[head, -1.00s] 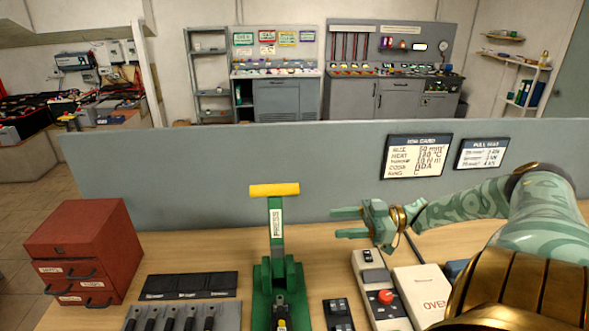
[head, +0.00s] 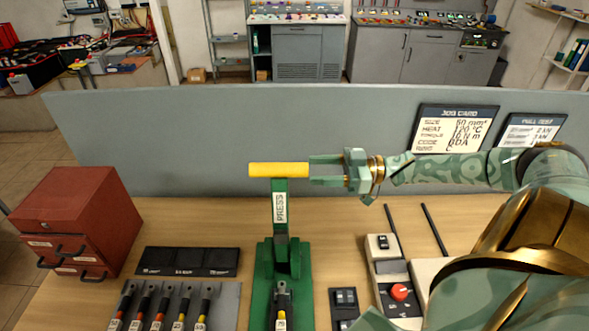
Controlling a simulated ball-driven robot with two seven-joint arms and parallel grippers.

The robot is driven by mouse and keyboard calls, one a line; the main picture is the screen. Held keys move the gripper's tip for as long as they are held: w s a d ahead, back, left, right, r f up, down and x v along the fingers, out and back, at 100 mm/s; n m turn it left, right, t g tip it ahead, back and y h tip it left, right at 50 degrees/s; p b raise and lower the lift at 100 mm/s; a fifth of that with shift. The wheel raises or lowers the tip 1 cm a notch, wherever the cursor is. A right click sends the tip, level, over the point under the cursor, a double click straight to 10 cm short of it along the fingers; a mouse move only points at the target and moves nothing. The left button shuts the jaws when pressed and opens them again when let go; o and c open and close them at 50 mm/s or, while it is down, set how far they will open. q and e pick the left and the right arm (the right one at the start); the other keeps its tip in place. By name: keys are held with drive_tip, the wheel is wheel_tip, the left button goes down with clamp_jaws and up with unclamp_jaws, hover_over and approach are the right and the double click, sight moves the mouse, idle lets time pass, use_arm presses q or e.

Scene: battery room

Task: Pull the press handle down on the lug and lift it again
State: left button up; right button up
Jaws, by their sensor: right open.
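The green press (head: 262,281) stands on the bench in the middle of the head view. Its lever, marked PRESS (head: 280,207), stands upright with a yellow crossbar handle (head: 279,170) on top. A lug with a dark cable end (head: 281,306) sits low in the press, partly cut off by the frame's lower edge. My right gripper (head: 312,170) is open at the right end of the yellow handle, its fingers pointing left. The fingertips are at the bar's end; I cannot tell whether they touch it. My left gripper is not in view.
A red drawer box (head: 82,222) stands at the left. A black tray (head: 188,261) and a rack of several cables (head: 222,303) lie left of the press. A control box with a red button (head: 400,292) is at the right. A grey panel (head: 200,150) closes the bench's back.

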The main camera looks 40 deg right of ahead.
sight(294, 171)
drive_tip(key=x, duration=0.6)
drive_tip(key=shift+w+a+p, duration=0.1)
drive_tip(key=shift+a+p, duration=0.05)
drive_tip(key=shift+p, duration=0.15)
clamp_jaws()
drive_tip(key=shift+a, duration=0.1)
